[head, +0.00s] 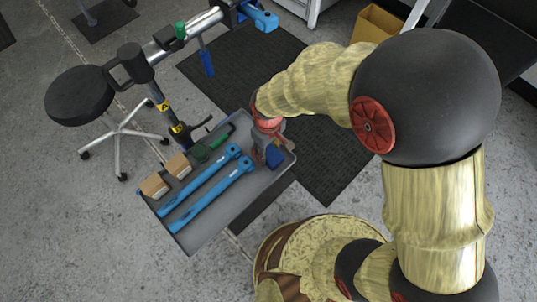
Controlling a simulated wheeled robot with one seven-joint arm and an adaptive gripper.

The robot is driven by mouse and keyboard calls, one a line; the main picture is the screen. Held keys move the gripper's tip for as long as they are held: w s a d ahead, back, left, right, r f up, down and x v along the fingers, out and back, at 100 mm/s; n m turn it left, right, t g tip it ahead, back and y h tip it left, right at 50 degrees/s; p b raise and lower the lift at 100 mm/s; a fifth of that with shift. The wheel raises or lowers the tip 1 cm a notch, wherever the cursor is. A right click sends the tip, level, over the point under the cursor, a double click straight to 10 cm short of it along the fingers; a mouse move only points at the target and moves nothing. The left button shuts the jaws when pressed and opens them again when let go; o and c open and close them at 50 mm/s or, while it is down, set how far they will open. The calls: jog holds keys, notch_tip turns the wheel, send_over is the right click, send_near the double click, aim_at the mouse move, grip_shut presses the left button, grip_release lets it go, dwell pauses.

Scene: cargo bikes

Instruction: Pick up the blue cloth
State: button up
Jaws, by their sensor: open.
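The blue cloth (275,157) lies at the right end of a grey tray (205,232). It looks like a small, dark blue crumpled patch, partly hidden by my gripper. My gripper (267,154) hangs at the right end of the tray, directly beside and partly over the cloth. Its jaws are open. The fingertips are small and dark here, so I cannot tell whether they touch the cloth.
Two long blue tools (212,193) lie along the tray, left of the cloth. Small cardboard boxes (154,186) and a green tool (219,138) lie along its far-left side. A repair stand (165,107) and a black stool (79,95) stand beyond.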

jog(key=shift+f, duration=0.75)
jog(key=shift+r, duration=0.1)
jog(key=shift+c, duration=0.7)
jog(key=c, duration=0.7)
jog(key=shift+o, duration=0.2)
jog(key=shift+r, duration=0.1)
jog(key=shift+r, duration=0.65)
jog(key=s+r+p, duration=0.1)
jog(key=r, duration=0.1)
jog(key=s+d+r+p, duration=0.1)
jog(key=r, duration=0.2)
jog(key=s+d+r+p, duration=0.1)
jog(key=s+r+p, duration=0.1)
jog(key=shift+r, duration=0.35)
jog(key=s+d+r+p, duration=0.3)
jog(key=s+d, duration=0.1)
jog(key=s, duration=0.4)
jog(key=shift+s+d+r, duration=0.2)
jog(key=shift+r, duration=0.2)
